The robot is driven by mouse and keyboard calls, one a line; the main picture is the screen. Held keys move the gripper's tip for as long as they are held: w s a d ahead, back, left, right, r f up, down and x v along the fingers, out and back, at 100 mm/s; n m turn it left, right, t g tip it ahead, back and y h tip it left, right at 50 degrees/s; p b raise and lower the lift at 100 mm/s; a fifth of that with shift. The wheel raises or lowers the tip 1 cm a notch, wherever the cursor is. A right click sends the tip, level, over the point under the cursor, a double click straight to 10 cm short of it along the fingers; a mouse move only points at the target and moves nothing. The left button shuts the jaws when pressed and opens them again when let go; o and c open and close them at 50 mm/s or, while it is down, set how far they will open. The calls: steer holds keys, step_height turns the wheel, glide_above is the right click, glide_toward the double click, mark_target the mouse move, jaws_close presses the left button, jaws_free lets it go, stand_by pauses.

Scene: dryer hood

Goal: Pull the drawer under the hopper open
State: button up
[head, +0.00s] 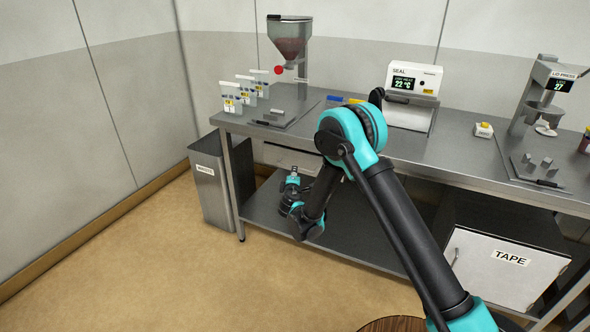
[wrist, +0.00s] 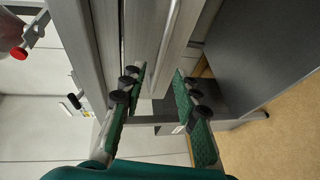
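The hopper (head: 290,38) stands at the back left of the metal bench, with a red knob (head: 279,70) low on it. The drawer front (head: 290,158) is a pale panel under the bench top below the hopper, partly hidden by my arm. It looks shut. In the wrist view the drawer front (wrist: 143,32) runs beside the bench edge, with a thin bar handle (wrist: 167,42). My gripper (head: 292,172) is just in front of the drawer. In the wrist view my gripper (wrist: 157,76) is open, its green-padded fingers on either side of the handle's line. Contact is not visible.
A grey bin (head: 210,185) stands left of the bench. The bench's lower shelf (head: 345,235) lies below my gripper. A white cabinet marked TAPE (head: 505,270) is at the right. The floor (head: 150,265) in front of the bin is clear.

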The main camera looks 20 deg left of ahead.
steer(key=x, duration=0.7)
steer(key=shift+w, duration=0.1)
steer(key=shift+c, duration=0.4)
jaws_close()
